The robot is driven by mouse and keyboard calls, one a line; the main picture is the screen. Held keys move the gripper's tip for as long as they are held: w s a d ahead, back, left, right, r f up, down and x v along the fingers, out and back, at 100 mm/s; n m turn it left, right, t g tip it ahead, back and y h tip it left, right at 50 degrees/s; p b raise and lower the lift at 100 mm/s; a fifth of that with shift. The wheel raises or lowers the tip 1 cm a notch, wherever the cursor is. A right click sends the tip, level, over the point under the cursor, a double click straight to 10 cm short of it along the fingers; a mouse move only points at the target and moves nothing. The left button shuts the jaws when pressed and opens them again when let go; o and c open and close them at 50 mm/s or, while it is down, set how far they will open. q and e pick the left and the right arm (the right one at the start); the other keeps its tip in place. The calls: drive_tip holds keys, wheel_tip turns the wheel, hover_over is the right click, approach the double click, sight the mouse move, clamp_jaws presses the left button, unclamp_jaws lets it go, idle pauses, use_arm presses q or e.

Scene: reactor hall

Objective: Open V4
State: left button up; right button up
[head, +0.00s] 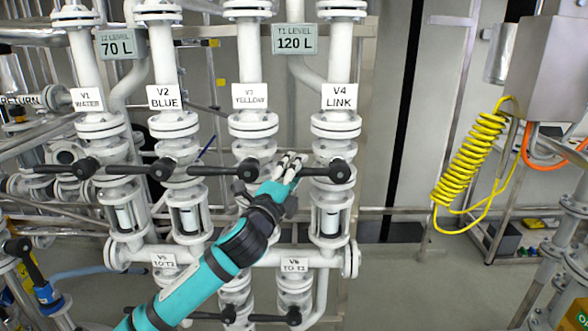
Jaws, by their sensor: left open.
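The V4 valve sits on the right-hand white vertical pipe, under the white label "V4 LINK" (339,96). Its black lever (318,172) points left from a round black hub (340,171), level and crosswise to the pipe. My left gripper (289,161) is open, with its pale fingers by the left end of that lever, between the V3 and V4 pipes. The fingers overlap the lever end in the picture; I cannot tell whether they touch it. My right gripper is not in view.
The V3 lever (215,171), V2 lever (128,169) and V1 lever (55,169) also point left, level. The V3 hub is close to my left wrist. A coiled yellow hose (468,160) hangs at right.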

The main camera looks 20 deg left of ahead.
use_arm(q)
clamp_jaws()
idle(0.5)
